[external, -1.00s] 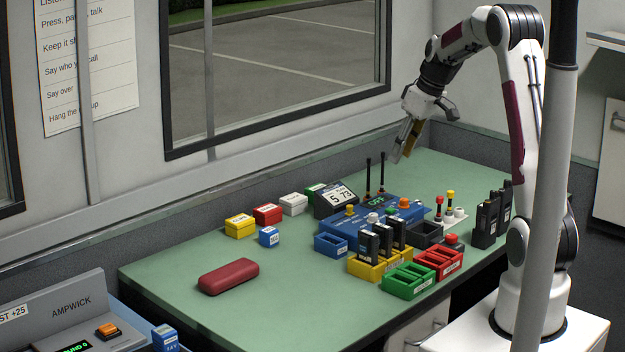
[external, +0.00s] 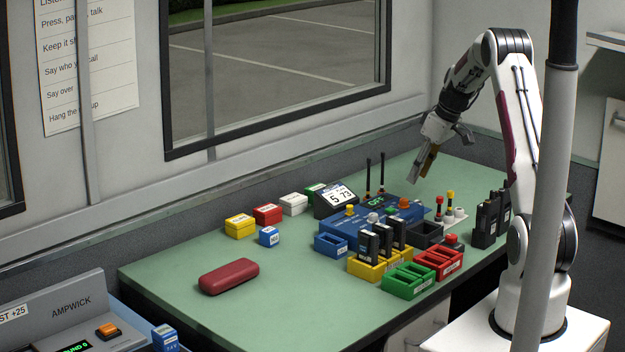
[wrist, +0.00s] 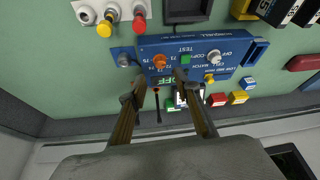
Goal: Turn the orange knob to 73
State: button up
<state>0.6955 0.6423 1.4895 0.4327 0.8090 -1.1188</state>
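The orange knob (external: 404,202) sits on the blue radio panel (external: 345,226), near its right end. In the wrist view the orange knob (wrist: 160,62) shows beside the panel's TEST lettering. My gripper (external: 424,176) is above the table, higher than the knob and apart from it, pointing down. In the wrist view my gripper (wrist: 160,80) has its two fingers spread with nothing between them, and the knob appears just beyond the tips. A small screen (external: 340,196) behind the panel reads 5 and 73. The knob's exact setting is too small to read.
Two black antennas (external: 367,176) stand behind the panel. Black handsets (external: 369,246) stand in the yellow rack (external: 366,269). Red and yellow plugs (external: 450,197) are right of the panel. Green and red trays (external: 408,283) lie in front.

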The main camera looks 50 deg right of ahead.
aim_at(405, 199)
jog(key=shift+x, duration=3.9)
grip_shut()
